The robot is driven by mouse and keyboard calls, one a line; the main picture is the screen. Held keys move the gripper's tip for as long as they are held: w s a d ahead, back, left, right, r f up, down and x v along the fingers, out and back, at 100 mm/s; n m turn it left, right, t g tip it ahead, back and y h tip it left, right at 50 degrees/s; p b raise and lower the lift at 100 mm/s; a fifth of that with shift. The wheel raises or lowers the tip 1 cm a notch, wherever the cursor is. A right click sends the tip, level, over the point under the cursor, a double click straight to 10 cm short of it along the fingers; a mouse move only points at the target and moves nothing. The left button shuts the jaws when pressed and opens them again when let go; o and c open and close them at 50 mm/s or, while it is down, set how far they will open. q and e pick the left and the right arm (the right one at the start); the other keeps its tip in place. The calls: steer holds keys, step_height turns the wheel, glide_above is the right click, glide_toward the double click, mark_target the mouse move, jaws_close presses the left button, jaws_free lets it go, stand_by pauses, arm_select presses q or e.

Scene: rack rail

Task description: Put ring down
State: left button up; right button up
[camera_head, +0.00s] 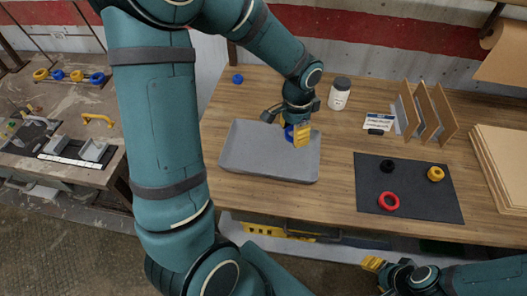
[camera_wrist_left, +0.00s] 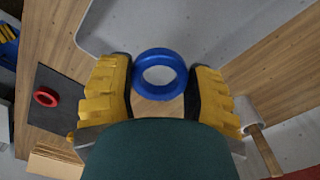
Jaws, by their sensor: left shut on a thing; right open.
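My left gripper (camera_head: 297,134) is shut on a blue ring (camera_head: 289,132) and holds it at the back right part of the grey tray (camera_head: 245,163). In the left wrist view the blue ring (camera_wrist_left: 160,91) sits between the yellow fingers of the left gripper (camera_wrist_left: 163,82), with its hole facing the camera. I cannot tell whether the ring touches the tray. My right gripper (camera_head: 375,264) is open at the lower right, in front of the workbench, with nothing visible in it.
A dark mat (camera_head: 412,199) holds a black ring (camera_head: 387,166), a yellow ring (camera_head: 436,174) and a red ring (camera_head: 389,202). A white jar (camera_head: 340,93) and wooden dividers (camera_head: 437,112) stand behind. A blue object (camera_head: 238,78) lies at the back left. Another table (camera_head: 62,181) stands at left.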

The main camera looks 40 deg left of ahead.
arm_select(q)
steer(key=b, duration=0.1)
glide_above(290, 158)
step_height(290, 158, down, 5)
steer(key=shift+w+r, duration=0.1)
steer(key=shift+f+b, duration=0.55)
steer(key=shift+f, duration=1.85)
steer(key=shift+f, duration=0.15)
steer(key=o, duration=1.1)
steer(key=shift+r, duration=0.5)
step_height(290, 158, up, 11)
steer(key=p, duration=0.2)
steer(key=shift+r+p, duration=0.2)
steer(key=shift+p, duration=0.2)
